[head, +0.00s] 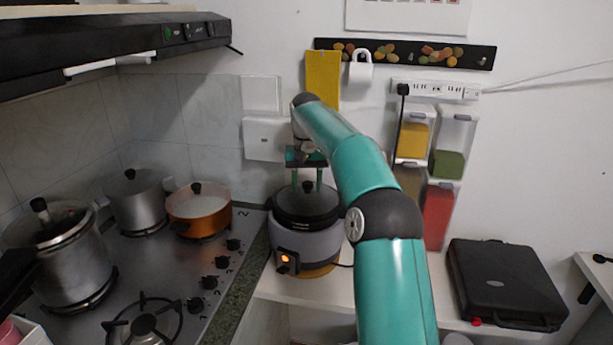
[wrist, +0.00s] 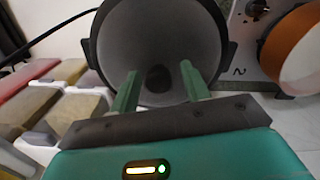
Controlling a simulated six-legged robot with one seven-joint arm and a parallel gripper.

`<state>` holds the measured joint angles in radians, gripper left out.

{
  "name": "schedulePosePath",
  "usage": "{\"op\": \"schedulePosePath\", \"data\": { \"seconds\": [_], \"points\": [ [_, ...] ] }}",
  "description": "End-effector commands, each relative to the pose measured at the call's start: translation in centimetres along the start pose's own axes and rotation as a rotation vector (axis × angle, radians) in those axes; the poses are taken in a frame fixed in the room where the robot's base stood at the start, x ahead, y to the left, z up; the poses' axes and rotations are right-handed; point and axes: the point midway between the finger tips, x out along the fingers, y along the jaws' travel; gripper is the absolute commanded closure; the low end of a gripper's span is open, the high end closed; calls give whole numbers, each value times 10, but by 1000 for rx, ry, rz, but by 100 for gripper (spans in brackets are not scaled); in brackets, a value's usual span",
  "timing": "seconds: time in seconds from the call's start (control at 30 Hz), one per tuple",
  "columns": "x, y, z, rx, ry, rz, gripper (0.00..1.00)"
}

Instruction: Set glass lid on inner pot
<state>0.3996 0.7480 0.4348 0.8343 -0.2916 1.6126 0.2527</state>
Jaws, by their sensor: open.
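The glass lid (head: 290,203) is round and dark with a black knob (head: 308,187) at its centre. It appears to lie level on the dark inner pot (head: 284,221) in the grey cooker, though the exact seating is hard to tell. In the wrist view the lid (wrist: 195,35) looks grey, inside a black rim with side lugs. My gripper (head: 307,180) is open above the lid, its two green fingers pointing down. In the wrist view the knob (wrist: 158,78) shows between the fingertips, with gaps on both sides; contact is not visible.
The cooker (head: 318,248) has a lit orange light and stands on a white counter. The hob at left holds an orange pot (head: 198,211) and steel pots. Spice dispensers (head: 437,205) hang right of my arm. A black case (head: 505,283) lies at right.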

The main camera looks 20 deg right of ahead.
Motion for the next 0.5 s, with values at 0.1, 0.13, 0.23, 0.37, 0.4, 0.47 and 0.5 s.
{"op": "schedulePosePath", "data": {
  "seconds": [0.1, 0.13, 0.23, 0.37, 0.4, 0.47, 0.5],
  "points": [
    [-11, 2, -1, 3, 0, 2, 50],
    [-17, 1, -1, 3, 2, 1, 50],
    [-33, 0, -1, 1, 4, -1, 50],
    [-51, -1, -1, 1, 3, -1, 50],
    [-56, -1, -1, 0, 4, -2, 50],
    [-61, -1, -1, 0, 4, -2, 50],
    [-64, -1, -1, 0, 4, -2, 50]
  ]
}}
